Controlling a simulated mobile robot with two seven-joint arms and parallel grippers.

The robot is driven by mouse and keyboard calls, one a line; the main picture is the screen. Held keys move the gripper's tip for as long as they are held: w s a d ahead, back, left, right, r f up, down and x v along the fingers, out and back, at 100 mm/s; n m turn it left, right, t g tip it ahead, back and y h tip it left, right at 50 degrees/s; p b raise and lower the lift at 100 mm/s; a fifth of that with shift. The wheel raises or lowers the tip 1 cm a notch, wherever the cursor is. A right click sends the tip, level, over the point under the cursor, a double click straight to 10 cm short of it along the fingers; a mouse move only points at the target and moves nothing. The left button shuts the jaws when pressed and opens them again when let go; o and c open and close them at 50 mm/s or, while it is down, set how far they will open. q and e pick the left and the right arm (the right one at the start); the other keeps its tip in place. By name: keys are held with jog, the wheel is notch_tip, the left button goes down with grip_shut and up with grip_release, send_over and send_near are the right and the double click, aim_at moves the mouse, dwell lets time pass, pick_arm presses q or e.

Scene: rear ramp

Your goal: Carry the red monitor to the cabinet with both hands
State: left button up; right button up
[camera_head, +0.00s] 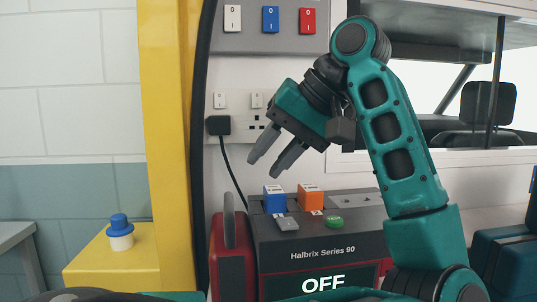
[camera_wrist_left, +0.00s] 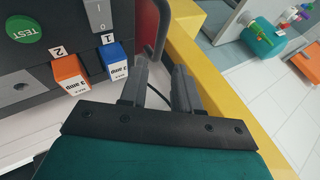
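The red and dark grey unit labelled Halbrix Series 90 (camera_head: 322,240) stands below the wall sockets; its screen reads OFF. I take this unit as the monitor. My left gripper (camera_head: 265,167) is open and empty, above the unit's left part and apart from it. In the left wrist view its two fingers (camera_wrist_left: 160,68) have a gap between them, near the blue block. My right gripper is not in view. I cannot identify the cabinet.
A blue block (camera_head: 274,198), an orange block (camera_head: 310,197) and a green button (camera_head: 334,222) sit on the unit's top. A black plug (camera_head: 218,126) with a cable is in the wall.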

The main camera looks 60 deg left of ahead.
aim_at(231, 202)
pick_arm(q)
jog(key=x, duration=1.3)
grip_shut()
jog(key=shift+r, duration=0.1)
dwell(1.2)
